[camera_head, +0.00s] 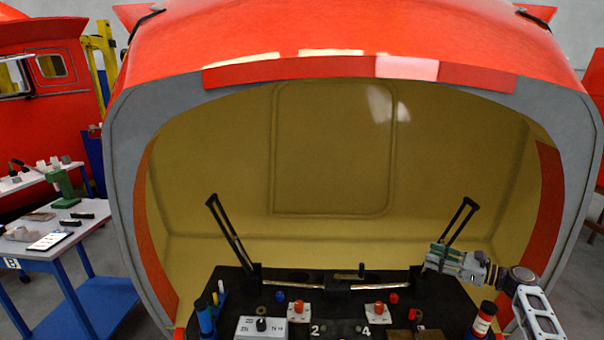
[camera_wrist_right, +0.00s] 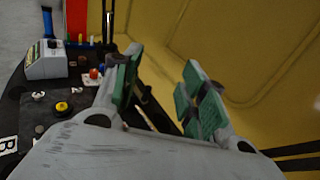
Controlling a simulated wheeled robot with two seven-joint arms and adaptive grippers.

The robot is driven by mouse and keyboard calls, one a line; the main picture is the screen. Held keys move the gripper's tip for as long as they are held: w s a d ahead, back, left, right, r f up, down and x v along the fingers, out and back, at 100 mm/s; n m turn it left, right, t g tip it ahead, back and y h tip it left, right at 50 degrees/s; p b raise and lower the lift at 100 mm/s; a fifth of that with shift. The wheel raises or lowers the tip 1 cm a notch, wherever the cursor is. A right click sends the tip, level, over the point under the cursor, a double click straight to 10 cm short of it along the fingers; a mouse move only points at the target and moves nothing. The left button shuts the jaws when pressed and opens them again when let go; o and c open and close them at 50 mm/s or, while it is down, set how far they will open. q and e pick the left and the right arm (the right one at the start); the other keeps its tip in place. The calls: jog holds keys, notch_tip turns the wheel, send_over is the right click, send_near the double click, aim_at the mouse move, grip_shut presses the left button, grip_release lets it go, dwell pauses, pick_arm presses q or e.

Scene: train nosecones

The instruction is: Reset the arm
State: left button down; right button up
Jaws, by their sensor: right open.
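My right gripper (camera_head: 440,256) shows at the right of the head view, near the black handle bar at the right side of the black console (camera_head: 240,290). Its two green-padded fingers stand apart in the right wrist view (camera_wrist_right: 162,82), with nothing between them. My right arm comes in from the lower right. My left gripper is not in view.
The console carries a grey box with a black knob (camera_head: 262,327), a red button (camera_head: 299,307) and a red-capped bottle (camera_head: 485,318). Black bars (camera_head: 230,232) stand at both sides. A blue table (camera_head: 60,252) with parts is at left. The nosecone interior (camera_head: 330,150) is open space.

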jog(key=s+a+f+n+g+h, duration=0.5)
jog(key=s+a+f+n+g, duration=0.2)
jog(key=s+a+f+n, duration=0.95)
jog(key=s+a+f+n+g+h, duration=0.1)
jog(key=s+a+f+n+h, duration=0.15)
jog(key=s, duration=0.35)
jog(key=s+a+f+n+h, duration=0.1)
jog(key=s+a+f+n, duration=0.1)
jog(key=s+a+f, duration=0.3)
jog(key=s+d+r+n+h, duration=0.3)
jog(key=s+r+n+h, duration=0.4)
jog(key=s, duration=0.5)
notch_tip(320, 180, down, 35)
jog(key=s+d+y+b, duration=0.1)
jog(key=d+y+b, duration=0.1)
jog(key=d+b, duration=0.1)
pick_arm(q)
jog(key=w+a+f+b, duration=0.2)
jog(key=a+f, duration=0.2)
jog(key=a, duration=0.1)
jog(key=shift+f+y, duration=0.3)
pick_arm(e)
jog(key=s+d+f, duration=0.4)
jog(key=s+f, duration=0.6)
jog(key=f, duration=0.1)
jog(key=s+d+f+g, duration=0.1)
jog(key=s+d+f, duration=0.2)
jog(key=s+f, duration=0.8)
jog(key=shift+d+g, duration=0.3)
jog(key=shift+d, duration=0.05)
